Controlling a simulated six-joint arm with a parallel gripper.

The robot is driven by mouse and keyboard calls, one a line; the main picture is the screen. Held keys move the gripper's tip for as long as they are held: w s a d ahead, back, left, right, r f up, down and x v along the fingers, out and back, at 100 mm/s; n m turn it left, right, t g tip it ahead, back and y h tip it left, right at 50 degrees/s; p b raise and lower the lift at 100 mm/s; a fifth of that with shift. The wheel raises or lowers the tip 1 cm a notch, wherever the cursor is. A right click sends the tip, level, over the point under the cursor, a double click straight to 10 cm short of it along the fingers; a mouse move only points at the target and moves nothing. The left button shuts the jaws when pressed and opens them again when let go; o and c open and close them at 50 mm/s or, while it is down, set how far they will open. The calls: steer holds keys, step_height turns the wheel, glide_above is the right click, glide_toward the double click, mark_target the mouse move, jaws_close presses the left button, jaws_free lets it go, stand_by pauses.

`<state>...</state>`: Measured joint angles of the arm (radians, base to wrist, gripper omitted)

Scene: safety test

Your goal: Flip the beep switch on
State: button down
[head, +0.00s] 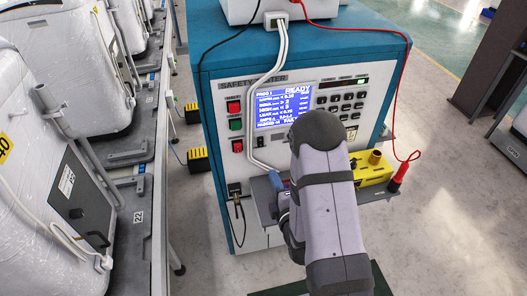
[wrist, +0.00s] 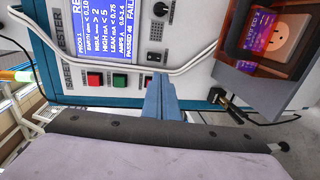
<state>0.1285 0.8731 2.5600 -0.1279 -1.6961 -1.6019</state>
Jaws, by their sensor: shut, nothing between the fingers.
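The safety tester's front panel (head: 222,160) faces me below its lit screen (head: 284,105). A small black switch (wrist: 153,57) sits below the screen. It also shows in the head view (head: 260,141). No beep label is readable, and I cannot tell the switch's position. My gripper (wrist: 160,80) is shut and empty, with its blue fingers pointing at the panel. Its tips appear just beside the black switch; contact cannot be told. The fingers hide part of the panel beside the green button (wrist: 120,80). In the head view my arm hides part of the panel.
A red button (wrist: 93,80) is next to the green one. A pale cable (head: 279,60) loops across the panel. A grey shelf (head: 380,194) juts out, with a yellow box (head: 372,169) and red probe (head: 398,179). An open socket box (wrist: 262,84) is at right in the wrist view.

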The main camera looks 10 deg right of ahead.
stand_by(0.5)
steer(key=b, duration=1)
glide_toward(261, 146)
steer(key=s, duration=0.2)
steer(key=shift+s, duration=0.35)
steer(key=shift+w, duration=0.1)
steer(key=w+p, duration=0.1)
steer(key=w, duration=0.2)
steer(key=w+p, duration=0.1)
steer(key=w, duration=0.2)
steer(key=w+f, duration=0.1)
steer(key=w, duration=0.1)
steer(key=shift+w+f+p, duration=0.1)
steer(key=shift+w+p, duration=0.3)
